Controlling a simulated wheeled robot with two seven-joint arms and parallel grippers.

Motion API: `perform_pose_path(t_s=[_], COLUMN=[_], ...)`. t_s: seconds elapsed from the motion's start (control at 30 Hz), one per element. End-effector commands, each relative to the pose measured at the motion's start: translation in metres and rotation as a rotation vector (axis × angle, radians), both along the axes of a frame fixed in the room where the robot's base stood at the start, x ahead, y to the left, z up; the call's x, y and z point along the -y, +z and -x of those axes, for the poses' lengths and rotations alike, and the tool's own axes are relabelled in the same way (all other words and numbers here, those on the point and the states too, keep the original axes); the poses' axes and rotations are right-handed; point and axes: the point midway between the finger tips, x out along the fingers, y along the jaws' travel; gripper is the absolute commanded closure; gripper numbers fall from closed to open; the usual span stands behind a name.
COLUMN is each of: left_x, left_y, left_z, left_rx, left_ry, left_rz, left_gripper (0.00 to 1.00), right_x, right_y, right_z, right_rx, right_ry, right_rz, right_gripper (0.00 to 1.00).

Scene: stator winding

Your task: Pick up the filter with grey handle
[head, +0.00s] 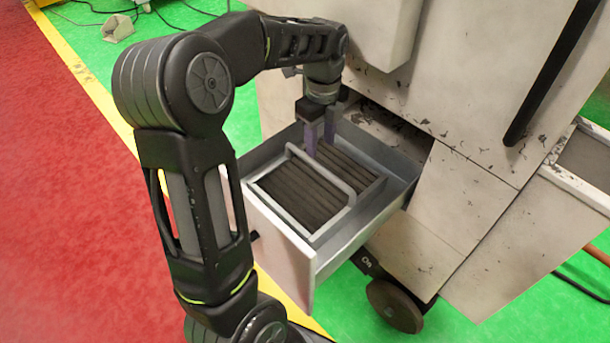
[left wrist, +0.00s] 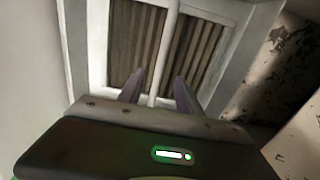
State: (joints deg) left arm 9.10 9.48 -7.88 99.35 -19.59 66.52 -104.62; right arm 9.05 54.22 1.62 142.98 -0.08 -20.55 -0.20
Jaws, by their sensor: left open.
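The filter (head: 295,195) has dark pleats, a grey frame and a grey bar handle (head: 322,175) across its middle. It lies inside the pulled-out grey drawer (head: 345,240). My left gripper (head: 320,140) is open and points down above the far end of the handle. In the left wrist view its two fingers (left wrist: 158,88) stand on either side of the handle (left wrist: 164,45), with the pleated filter (left wrist: 135,40) beyond them. I cannot tell whether the fingers touch the handle. My right gripper is in neither view.
The drawer sticks out of a worn white machine cabinet (head: 480,215) at the right. A dark wheel (head: 394,305) shows below it. A dark bar (head: 548,75) is on the cabinet face. Red floor (head: 50,200) with a yellow line lies open at the left.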

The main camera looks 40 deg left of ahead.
Motion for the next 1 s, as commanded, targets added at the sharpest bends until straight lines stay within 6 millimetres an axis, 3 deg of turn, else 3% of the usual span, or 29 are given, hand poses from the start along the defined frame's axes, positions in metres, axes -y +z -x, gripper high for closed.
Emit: perform_pose_path(t_s=[0.3,0.6,1.0], left_x=[0.001,0.0,0.0], left_y=[-0.001,-0.026,-0.034], left_z=[0.0,0.0,0.0], left_rx=[0.0,-0.001,-0.002], left_ry=[0.0,0.001,0.001], left_rz=[0.001,0.001,0.001], left_gripper=[0.58,0.58,0.58], right_x=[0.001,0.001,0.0], right_y=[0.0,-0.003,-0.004], right_z=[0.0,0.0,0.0], right_rx=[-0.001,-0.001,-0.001], right_ry=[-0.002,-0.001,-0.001], right_rz=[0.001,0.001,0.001], right_gripper=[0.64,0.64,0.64])
